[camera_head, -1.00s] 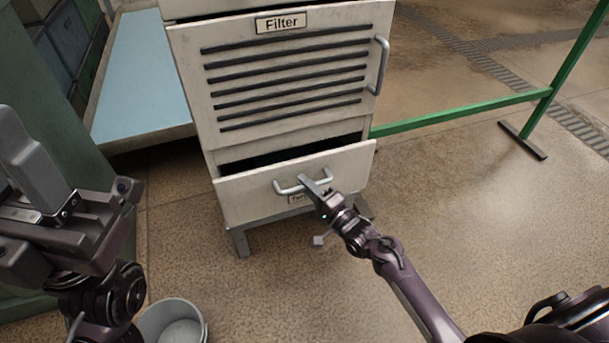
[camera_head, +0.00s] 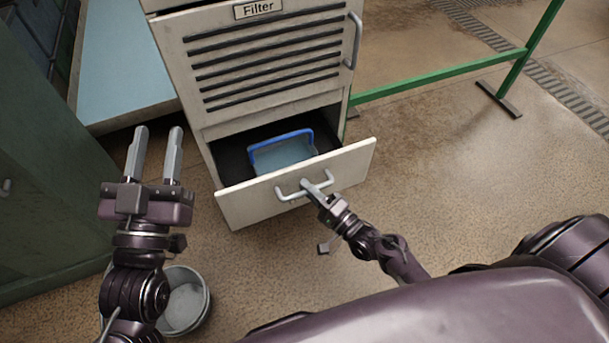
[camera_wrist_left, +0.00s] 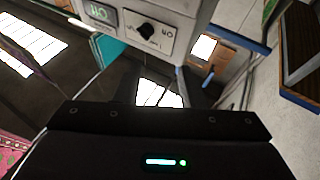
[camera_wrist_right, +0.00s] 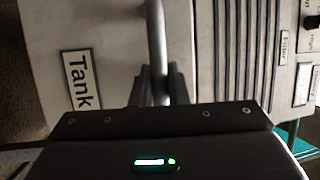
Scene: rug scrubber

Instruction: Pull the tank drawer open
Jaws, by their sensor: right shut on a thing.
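The tank drawer (camera_head: 350,165) is the lowest drawer of the white cabinet and stands well out, with a dark inside. A blue-rimmed container (camera_head: 283,152) with a pale blue inside sits in it. My right gripper (camera_head: 318,183) is shut on the drawer's grey bar handle (camera_head: 290,195). In the right wrist view the handle (camera_wrist_right: 157,40) runs between the fingers, beside the "Tank" label (camera_wrist_right: 79,80). My left gripper (camera_head: 155,150) is open and empty, its two fingers apart, to the left of the drawer.
The slatted panel marked Filter (camera_head: 270,60) is closed above the drawer. A grey bucket (camera_head: 185,300) stands on the floor below my left arm. A green rail (camera_head: 440,75) runs behind at right. The floor right of the drawer is clear.

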